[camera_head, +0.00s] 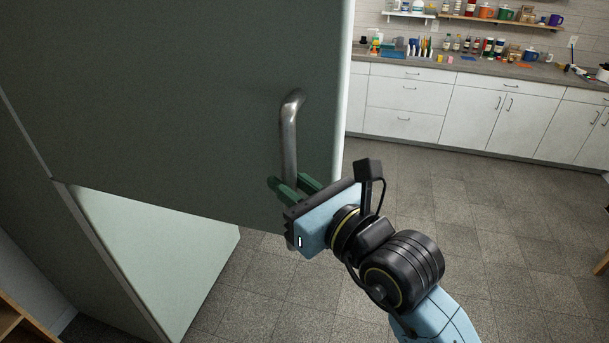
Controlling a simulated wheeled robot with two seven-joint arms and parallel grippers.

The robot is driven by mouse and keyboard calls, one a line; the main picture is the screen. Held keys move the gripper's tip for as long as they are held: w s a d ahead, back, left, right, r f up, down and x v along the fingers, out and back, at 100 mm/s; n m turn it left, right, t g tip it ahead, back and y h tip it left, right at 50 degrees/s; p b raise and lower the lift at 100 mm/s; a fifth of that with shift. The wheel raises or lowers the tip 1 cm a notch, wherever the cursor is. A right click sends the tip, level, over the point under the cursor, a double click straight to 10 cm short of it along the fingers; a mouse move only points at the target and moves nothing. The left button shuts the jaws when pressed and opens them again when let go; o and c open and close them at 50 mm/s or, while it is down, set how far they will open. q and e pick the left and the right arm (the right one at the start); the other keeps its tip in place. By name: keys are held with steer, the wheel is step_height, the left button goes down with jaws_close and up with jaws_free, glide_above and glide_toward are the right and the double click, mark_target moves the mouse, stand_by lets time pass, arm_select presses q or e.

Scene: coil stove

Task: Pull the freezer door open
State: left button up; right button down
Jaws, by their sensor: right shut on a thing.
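The freezer door (180,90) is a large grey-green panel filling the upper left of the head view. Its lower edge and right side stand out past the paler panel (165,235) below, so it looks swung partly open. The space behind it is hidden. A curved metal handle (290,130) stands upright near its right edge. My right gripper (290,188), with green fingers, is shut on the lower part of the handle, one finger on each side. My left gripper is not in view.
White cabinets with a counter (470,70) run along the back wall at the upper right, with bottles and mugs on the counter and shelf (500,22). The tiled floor (480,220) between is clear. A wooden piece (15,315) shows at the lower left corner.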

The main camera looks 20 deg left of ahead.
steer(key=shift+s+r, duration=0.1)
stand_by(0.3)
steer(key=c, duration=1.5)
jaws_free()
steer(key=shift+a, duration=0.1)
steer(key=shift+o, duration=0.8)
steer(key=shift+a, duration=0.15)
steer(key=b+v, duration=0.3)
steer(key=v, duration=1)
steer(key=shift+d, duration=0.3)
steer(key=shift+s, duration=0.1)
